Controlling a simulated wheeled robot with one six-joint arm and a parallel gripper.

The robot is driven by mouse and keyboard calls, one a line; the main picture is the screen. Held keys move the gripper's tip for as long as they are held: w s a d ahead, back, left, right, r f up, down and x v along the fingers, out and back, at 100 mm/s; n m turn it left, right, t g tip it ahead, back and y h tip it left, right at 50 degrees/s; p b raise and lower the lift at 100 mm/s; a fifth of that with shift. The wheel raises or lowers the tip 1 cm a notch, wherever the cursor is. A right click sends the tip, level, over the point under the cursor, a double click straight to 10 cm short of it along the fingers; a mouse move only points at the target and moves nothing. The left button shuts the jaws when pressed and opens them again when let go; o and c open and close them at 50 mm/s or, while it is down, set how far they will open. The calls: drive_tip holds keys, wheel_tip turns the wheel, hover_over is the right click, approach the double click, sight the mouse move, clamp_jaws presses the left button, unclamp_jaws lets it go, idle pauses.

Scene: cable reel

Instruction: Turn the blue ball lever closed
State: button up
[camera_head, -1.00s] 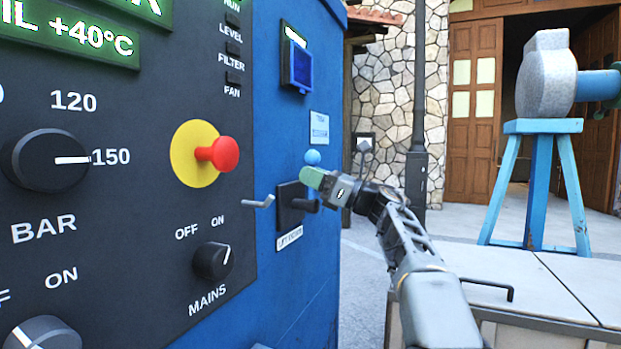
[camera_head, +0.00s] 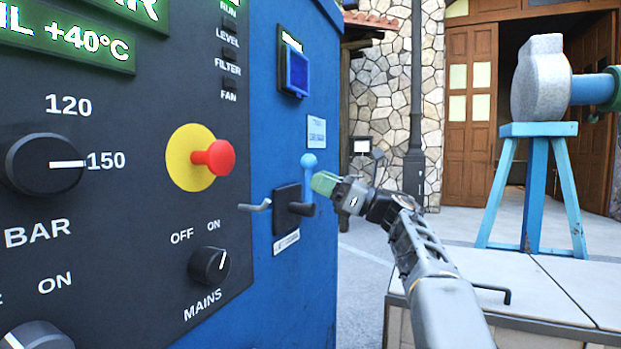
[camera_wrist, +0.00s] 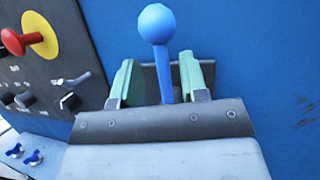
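The blue ball lever (camera_head: 309,163) stands upright on a dark plate on the blue cabinet's side, its ball at the top. In the wrist view the blue ball lever (camera_wrist: 157,25) rises between my two green fingertips. My gripper (camera_head: 323,184) is just right of the lever in the head view. In the wrist view my gripper (camera_wrist: 160,82) is open, with a finger on each side of the lever's stem and gaps visible. The lower end of the stem is hidden behind my gripper's body.
The blue cabinet (camera_head: 262,300) carries a red stop button (camera_head: 219,157), a MAINS knob (camera_head: 209,266) and a small grey handle (camera_head: 255,206) left of the lever. A tiled bench (camera_head: 540,285) stands to the right. Open space lies between cabinet and bench.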

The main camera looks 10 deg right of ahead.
drive_tip(key=v, duration=1)
drive_tip(key=shift+d, duration=0.25)
drive_tip(key=shift+s, duration=0.1)
